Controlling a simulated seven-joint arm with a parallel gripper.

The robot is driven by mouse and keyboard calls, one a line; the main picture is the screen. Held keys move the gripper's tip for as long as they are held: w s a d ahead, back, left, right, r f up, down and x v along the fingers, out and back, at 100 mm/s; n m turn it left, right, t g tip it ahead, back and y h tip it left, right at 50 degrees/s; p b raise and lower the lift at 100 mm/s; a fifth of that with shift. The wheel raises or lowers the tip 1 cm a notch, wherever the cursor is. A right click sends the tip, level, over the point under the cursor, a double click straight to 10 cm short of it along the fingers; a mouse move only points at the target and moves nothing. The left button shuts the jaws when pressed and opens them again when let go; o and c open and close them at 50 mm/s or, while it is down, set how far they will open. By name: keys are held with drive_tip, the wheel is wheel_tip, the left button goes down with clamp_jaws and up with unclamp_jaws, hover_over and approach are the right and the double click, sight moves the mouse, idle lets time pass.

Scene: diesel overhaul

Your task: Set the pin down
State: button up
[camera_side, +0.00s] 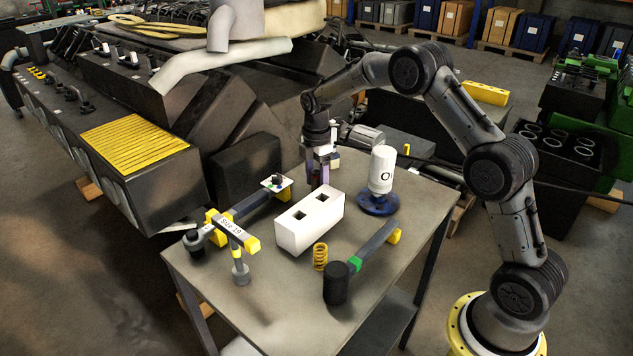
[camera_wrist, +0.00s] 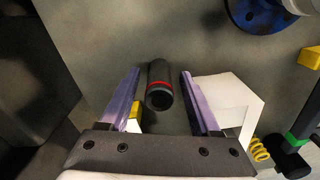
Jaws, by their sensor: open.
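The pin (camera_wrist: 159,88) is a dark cylinder with a red band. In the wrist view it is between the two purple fingers of my gripper (camera_wrist: 159,82), with a gap on each side. One round end faces the camera; I cannot tell for sure whether it stands or leans on the table. In the side view my gripper (camera_side: 318,178) points down over the table (camera_side: 300,290), just behind the white block (camera_side: 308,222) with two square holes. The pin cannot be made out there.
A white canister (camera_side: 382,170) on a blue round base (camera_side: 377,204) stands right of my gripper. A yellow spring (camera_side: 320,257) and a dark-headed hammer (camera_side: 337,285) are in front. A tool with a "Size 10" label (camera_side: 231,228) lies left.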

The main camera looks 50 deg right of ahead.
wheel_tip(320, 180, up, 12)
drive_tip(key=shift+r, duration=0.15)
drive_tip(key=s+a+r+m+t, duration=0.2)
drive_tip(key=s+a+r+m, duration=0.25)
drive_tip(key=s, duration=0.45)
drive_tip(key=s+a+r+m+t, duration=0.1)
drive_tip(key=s+a+r+m, duration=0.2)
drive_tip(key=s+r, duration=0.45)
drive_tip(key=s+a+f+m+t, duration=0.1)
drive_tip(key=s+f+m, duration=0.2)
drive_tip(key=s, duration=0.6)
drive_tip(key=s+a+f+m+t, duration=0.1)
drive_tip(key=s+a+f+m, duration=0.1)
drive_tip(key=s, duration=0.7)
drive_tip(key=shift+a+f+m+t, duration=0.25)
drive_tip(key=shift+f+m, duration=0.35)
drive_tip(key=shift+m, duration=0.65)
